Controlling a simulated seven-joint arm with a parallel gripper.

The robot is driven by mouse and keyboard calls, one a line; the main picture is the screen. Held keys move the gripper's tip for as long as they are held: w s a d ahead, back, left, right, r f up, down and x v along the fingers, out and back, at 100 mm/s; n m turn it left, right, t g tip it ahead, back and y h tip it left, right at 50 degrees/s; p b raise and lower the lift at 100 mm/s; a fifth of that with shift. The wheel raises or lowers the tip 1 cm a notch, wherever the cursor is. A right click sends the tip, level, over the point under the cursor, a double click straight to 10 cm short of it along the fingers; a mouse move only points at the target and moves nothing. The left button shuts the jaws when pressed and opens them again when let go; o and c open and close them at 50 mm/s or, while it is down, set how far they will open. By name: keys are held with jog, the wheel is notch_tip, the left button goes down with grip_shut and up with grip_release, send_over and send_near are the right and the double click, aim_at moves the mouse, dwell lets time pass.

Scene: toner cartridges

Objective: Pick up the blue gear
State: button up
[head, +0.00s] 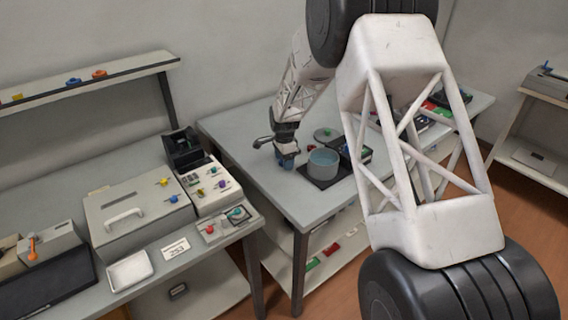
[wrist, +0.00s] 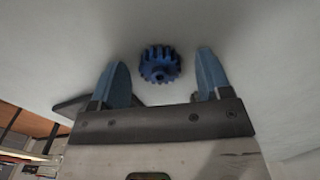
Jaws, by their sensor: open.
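The blue gear (wrist: 160,64) shows in the wrist view, lying on the pale grey tabletop (wrist: 255,70). My gripper (wrist: 163,68) is open, with one blue fingertip on each side of the gear and clear gaps between. The fingers do not touch the gear. In the head view my gripper (head: 286,160) is low over the grey table, to the left of a blue-grey pot. The gear cannot be made out in the head view, where my gripper covers that spot.
The blue-grey round pot (head: 323,164) stands on a dark square base (head: 318,183) just right of my gripper. Another bench with machines (head: 140,208) stands at left. The table's left part is clear.

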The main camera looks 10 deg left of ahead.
dwell(0.4)
jog(key=c, duration=1)
jog(key=shift+r, duration=0.1)
jog(key=shift+r, duration=0.75)
notch_tip(320, 180, up, 2)
jog(key=shift+r, duration=0.1)
jog(key=s+d, duration=0.1)
jog(key=s, duration=0.4)
jog(key=s+d, duration=0.2)
jog(key=s, duration=0.3)
jog(key=s+d+r, duration=0.1)
jog(key=s+d, duration=0.1)
jog(key=s, duration=0.3)
jog(key=shift+d+r, duration=0.1)
jog(key=shift+d, duration=0.05)
jog(key=shift+s, duration=0.1)
jog(key=shift+d, duration=0.1)
